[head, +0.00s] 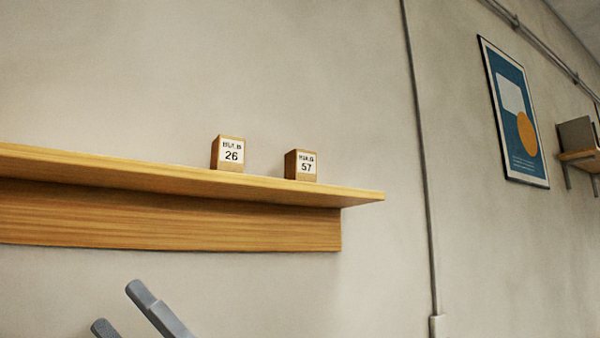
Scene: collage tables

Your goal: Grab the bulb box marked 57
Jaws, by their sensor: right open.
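The bulb box marked 57 (301,165) is a small brown box with a white label. It stands upright on a wooden wall shelf (362,196), near the shelf's right end. A similar bulb box marked 26 (228,153) stands to its left, with a gap between them. My right gripper (119,308) is at the bottom left, below the shelf and to the left of both boxes. Its two grey fingers are apart with nothing seen between them. The rest of it is cut off by the lower edge. My left gripper is not in view.
The shelf board juts out above a wooden backing panel (170,218). A conduit (424,170) runs down the wall to the right of the shelf. A framed poster (514,112) and a small shelf (581,154) are farther right. The space above both boxes is clear.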

